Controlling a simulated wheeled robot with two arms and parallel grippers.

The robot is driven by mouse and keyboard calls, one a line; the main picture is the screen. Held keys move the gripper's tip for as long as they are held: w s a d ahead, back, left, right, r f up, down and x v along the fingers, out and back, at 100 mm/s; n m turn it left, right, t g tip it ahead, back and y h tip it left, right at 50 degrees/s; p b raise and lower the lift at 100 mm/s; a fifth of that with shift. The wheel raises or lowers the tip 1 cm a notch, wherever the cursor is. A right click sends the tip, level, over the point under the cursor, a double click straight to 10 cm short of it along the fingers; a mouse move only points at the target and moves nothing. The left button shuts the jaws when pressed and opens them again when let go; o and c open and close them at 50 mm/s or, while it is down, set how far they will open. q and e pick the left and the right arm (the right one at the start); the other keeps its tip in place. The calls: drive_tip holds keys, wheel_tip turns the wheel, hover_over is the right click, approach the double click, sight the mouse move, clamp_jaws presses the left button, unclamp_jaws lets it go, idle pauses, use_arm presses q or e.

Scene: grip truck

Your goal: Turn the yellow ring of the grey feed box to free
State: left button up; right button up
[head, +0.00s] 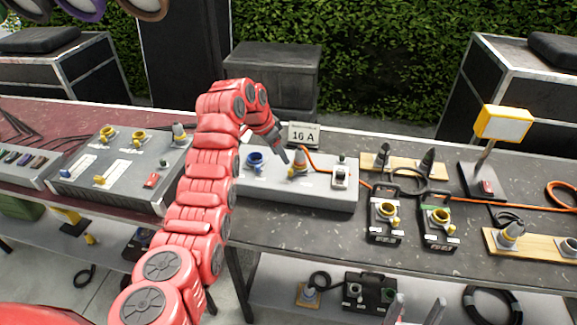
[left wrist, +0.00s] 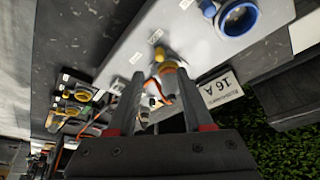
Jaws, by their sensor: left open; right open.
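The light grey feed box (head: 325,200) lies on the dark table in the head view, beside the 16 A sign (head: 303,134). A grey plug with a yellow ring (head: 298,170) stands on it, with an orange cable from it. My left gripper (head: 283,156) is open, just above and beside the plug. In the left wrist view the yellow ring (left wrist: 168,68) shows beyond and between the open fingers (left wrist: 156,88); I cannot tell whether they touch it. The ring's marks are unreadable. My right gripper (head: 416,310) is open and empty at the bottom edge, in front of the table.
Left is a grey panel (head: 120,178) with yellow-ringed sockets. Right are two black boxes (head: 384,238) (head: 438,243) and a yellow-framed lamp (head: 503,123).

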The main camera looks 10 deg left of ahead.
sight(290, 170)
use_arm(q)
drive_tip(key=p+x, duration=0.1)
drive_tip(key=x, duration=0.5)
drive_tip(key=shift+w+d, duration=0.1)
drive_tip(key=shift+d, duration=0.05)
drive_tip(key=shift+p+x, duration=0.35)
drive_tip(key=shift+x, duration=0.85)
drive_tip(key=shift+c, duration=0.3)
clamp_jaws()
